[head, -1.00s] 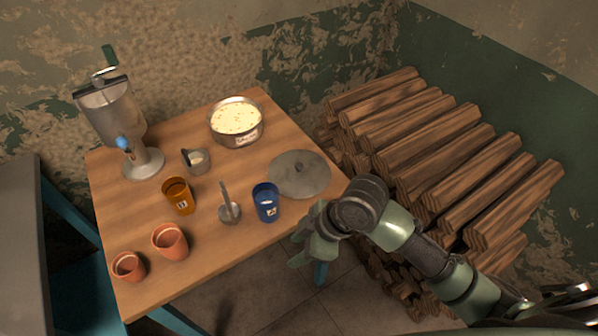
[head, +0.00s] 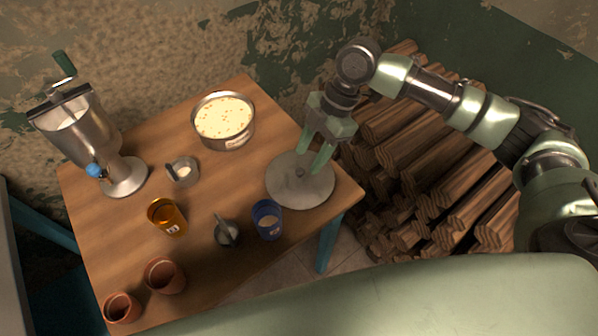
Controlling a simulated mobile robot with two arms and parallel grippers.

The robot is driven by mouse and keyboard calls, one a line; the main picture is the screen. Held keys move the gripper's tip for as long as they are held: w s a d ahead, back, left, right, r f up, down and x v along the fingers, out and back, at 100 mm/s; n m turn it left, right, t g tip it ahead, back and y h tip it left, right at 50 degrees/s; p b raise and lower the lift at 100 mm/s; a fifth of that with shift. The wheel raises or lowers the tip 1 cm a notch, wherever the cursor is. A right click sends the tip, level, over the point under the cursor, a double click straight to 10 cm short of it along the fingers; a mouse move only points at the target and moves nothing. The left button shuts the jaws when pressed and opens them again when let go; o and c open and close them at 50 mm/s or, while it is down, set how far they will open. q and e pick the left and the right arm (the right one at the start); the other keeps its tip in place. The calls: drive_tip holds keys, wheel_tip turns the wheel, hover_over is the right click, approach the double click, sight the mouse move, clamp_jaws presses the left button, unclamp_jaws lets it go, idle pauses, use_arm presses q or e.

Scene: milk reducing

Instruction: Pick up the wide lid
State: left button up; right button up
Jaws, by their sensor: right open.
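The wide lid (head: 293,194) is a flat grey metal disc with a small knob in its middle. It lies on the right part of the wooden table, just behind and right of the blue cup. My right gripper (head: 311,161) is above the lid's back edge, pointing down with its fingers apart. It is open and holds nothing. I cannot tell whether its fingertips touch the lid. My left gripper is not in view.
A blue cup (head: 267,220) stands close to the lid's front left. A pot (head: 224,121) of pale food stands behind left. A ladle (head: 227,233), orange cup (head: 167,216), clay pots (head: 165,276) and a metal grinder (head: 82,128) stand farther left. Stacked logs (head: 430,160) are at right.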

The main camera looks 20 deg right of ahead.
sight(301, 170)
drive_tip(key=shift+s+a+f, duration=0.1)
drive_tip(key=shift+a+f, duration=0.15)
drive_tip(key=shift+f, duration=0.3)
drive_tip(key=x, duration=0.3)
drive_tip(key=shift+w+d+p, duration=0.1)
drive_tip(key=shift+w+p, duration=0.25)
drive_tip(key=shift+p, duration=0.05)
drive_tip(key=shift+f, duration=0.55)
drive_tip(key=c, duration=0.8)
clamp_jaws()
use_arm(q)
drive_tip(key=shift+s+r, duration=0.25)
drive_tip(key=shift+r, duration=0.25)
use_arm(e)
drive_tip(key=shift+r, duration=0.15)
